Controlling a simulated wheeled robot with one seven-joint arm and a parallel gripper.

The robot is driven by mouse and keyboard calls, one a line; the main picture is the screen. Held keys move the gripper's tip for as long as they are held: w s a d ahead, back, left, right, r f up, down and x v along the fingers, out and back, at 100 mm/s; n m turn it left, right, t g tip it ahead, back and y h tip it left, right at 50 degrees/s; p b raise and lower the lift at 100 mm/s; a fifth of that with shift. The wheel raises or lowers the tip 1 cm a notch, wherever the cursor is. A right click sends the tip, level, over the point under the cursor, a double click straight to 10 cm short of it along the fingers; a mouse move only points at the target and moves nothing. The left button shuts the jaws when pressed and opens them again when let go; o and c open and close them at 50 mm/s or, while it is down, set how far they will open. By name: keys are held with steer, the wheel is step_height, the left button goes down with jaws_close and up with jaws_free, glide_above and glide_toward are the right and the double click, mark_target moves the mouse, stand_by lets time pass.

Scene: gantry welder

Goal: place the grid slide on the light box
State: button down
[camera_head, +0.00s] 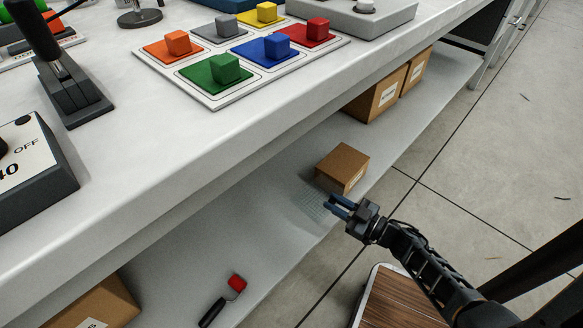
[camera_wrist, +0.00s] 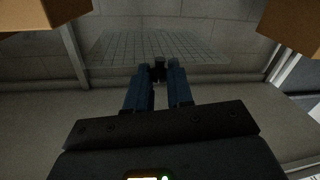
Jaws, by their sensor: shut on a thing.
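The grid slide (camera_wrist: 158,46) is a thin clear sheet with fine grid lines. My gripper (camera_wrist: 159,78) is shut on its near edge, and the sheet extends beyond the fingertips in the wrist view. In the head view the slide (camera_head: 313,203) is a faint grid just left of my gripper (camera_head: 339,207), over the lower shelf below the tabletop. I cannot tell whether it touches the shelf. I cannot make out the light box for certain in either view.
A cardboard box (camera_head: 342,166) stands close behind my gripper on the lower shelf (camera_head: 240,215). A red-headed roller (camera_head: 236,284) lies nearer. The thick tabletop (camera_head: 130,155) overhangs the shelf. On it stand a board of coloured blocks (camera_head: 217,104) and a grey device (camera_head: 378,20).

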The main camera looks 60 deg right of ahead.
steer(key=w+a+r+n+y, duration=0.1)
steer(key=w+a+r, duration=0.15)
steer(key=w, duration=0.25)
steer(key=w+a+r, duration=0.1)
steer(key=w+a, duration=0.3)
steer(key=w, duration=0.2)
steer(key=w+a+r+y, duration=0.1)
steer(key=w+a+r, duration=0.6)
steer(key=a, duration=0.4)
steer(key=w+a+r+y, duration=0.1)
steer(key=w+a+r, duration=0.5)
steer(key=a, duration=0.4)
step_height(320, 180, up, 16)
steer(key=s+p, duration=0.2)
steer(key=p, duration=2.5)
steer(key=shift+s+d+n, duration=0.15)
steer(key=shift+n, duration=0.25)
